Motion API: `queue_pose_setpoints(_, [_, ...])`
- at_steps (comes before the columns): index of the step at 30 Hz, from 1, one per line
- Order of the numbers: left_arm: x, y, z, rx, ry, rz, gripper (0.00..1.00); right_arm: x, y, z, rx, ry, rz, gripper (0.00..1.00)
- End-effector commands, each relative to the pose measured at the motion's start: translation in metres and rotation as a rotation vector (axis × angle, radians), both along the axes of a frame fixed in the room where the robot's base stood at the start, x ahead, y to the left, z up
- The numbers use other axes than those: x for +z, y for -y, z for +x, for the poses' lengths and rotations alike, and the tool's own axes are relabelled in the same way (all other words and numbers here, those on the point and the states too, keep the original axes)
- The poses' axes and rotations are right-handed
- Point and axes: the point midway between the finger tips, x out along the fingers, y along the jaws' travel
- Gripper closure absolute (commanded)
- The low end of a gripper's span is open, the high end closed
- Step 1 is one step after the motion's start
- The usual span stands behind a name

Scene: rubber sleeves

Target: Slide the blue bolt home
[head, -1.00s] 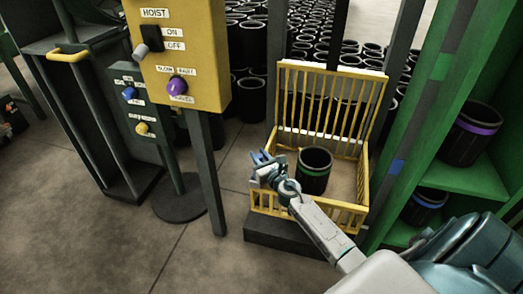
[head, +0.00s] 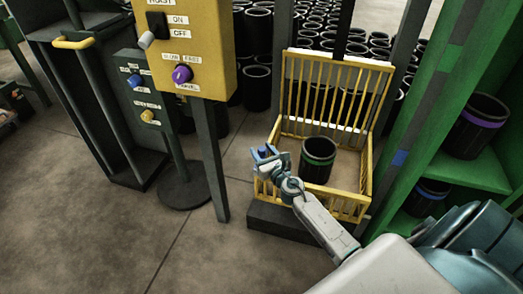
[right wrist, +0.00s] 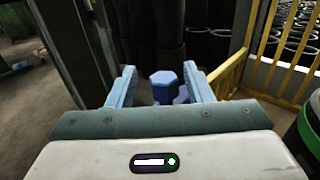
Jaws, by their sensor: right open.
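The blue bolt's knob (right wrist: 163,84), a six-sided blue piece, shows in the right wrist view between the two pale blue fingers of my right gripper (right wrist: 161,82). There is a gap on each side of it, so the gripper is open around or just short of the knob. In the head view my right gripper (head: 265,160) is at the front left corner of the yellow cage (head: 350,208); there it hides most of the bolt. How far the bolt is slid cannot be told. My left gripper is not in view.
A black sleeve with a green band (head: 318,163) stands in the cage. The yellow hoist box (head: 205,60) and a smaller grey control box (head: 140,85) stand on posts to the left. A green shelf (head: 470,172) with sleeves is close on the right. Floor is clear at front left.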

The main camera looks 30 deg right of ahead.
Motion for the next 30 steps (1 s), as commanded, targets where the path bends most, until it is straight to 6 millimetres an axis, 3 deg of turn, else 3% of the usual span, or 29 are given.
queue_pose_setpoints(9, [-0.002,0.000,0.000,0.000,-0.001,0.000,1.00,-0.003,-0.005,-0.059,0.002,-0.004,-0.002,0.53])
queue_pose_setpoints(15, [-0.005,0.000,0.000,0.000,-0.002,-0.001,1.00,-0.002,-0.007,-0.088,0.002,-0.003,-0.002,0.53])
queue_pose_setpoints(21, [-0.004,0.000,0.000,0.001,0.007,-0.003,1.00,-0.001,-0.008,-0.100,0.002,-0.002,0.000,0.53])
queue_pose_setpoints(30, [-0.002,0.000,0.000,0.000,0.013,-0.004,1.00,-0.001,-0.009,-0.101,0.001,-0.002,0.000,0.53])
